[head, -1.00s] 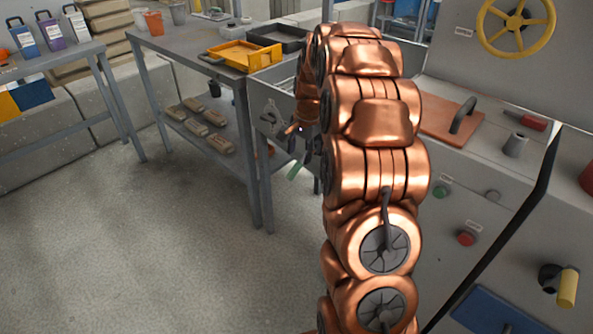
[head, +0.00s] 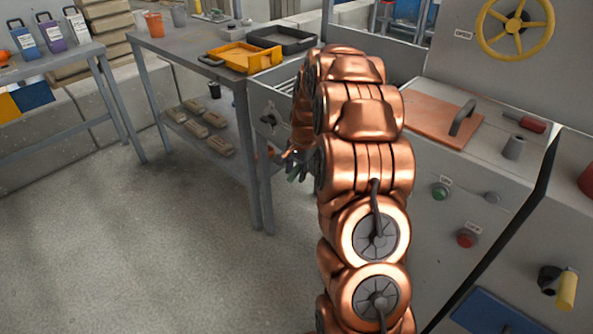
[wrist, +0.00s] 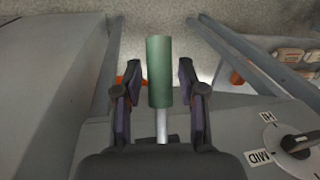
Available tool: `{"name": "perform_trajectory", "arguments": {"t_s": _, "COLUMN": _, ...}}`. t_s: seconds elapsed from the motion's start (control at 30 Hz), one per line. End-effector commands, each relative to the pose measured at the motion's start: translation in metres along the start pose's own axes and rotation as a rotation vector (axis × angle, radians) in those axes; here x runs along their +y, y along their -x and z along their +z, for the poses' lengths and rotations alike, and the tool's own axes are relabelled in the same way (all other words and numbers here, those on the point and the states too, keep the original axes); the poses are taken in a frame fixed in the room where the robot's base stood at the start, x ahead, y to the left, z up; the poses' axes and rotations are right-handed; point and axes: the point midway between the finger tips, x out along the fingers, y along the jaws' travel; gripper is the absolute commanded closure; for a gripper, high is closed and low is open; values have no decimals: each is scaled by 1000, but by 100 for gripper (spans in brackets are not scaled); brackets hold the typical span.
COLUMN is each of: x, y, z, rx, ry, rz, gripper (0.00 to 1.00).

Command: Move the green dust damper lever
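The green damper lever (wrist: 159,70) is a green cylindrical grip on a thin metal rod. In the wrist view it lies between the two fingers of my gripper (wrist: 158,92), with a gap on each side of it. The fingers are open and appear to touch neither side. In the head view only a small green part of the lever (head: 297,173) shows beside my gripper (head: 291,165), at the side of the grey cabinet. My arm and gripper hide most of the fingers and the lever's base there.
A dark selector knob (wrist: 299,143) with MID and HI labels sits right of the lever. A workbench (head: 180,45) with a yellow tray (head: 240,57) stands behind. A lower shelf holds several tan bars (head: 200,126). Floor is clear at left.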

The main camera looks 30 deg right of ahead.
Motion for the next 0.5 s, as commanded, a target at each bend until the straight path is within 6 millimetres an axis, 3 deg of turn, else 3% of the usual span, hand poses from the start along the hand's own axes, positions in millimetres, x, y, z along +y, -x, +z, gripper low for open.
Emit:
{"name": "perform_trajectory", "arguments": {"t_s": 0.07, "x": 0, "y": 0, "z": 0, "rx": 0, "ry": 0, "rz": 0, "gripper": 71}}
{"name": "perform_trajectory", "arguments": {"t_s": 0.33, "x": 0, "y": 0, "z": 0, "rx": 0, "ry": 0, "rz": 0, "gripper": 99}}
{"name": "perform_trajectory", "arguments": {"t_s": 0.5, "x": 0, "y": 0, "z": 0, "rx": 0, "ry": 0, "rz": 0, "gripper": 100}}
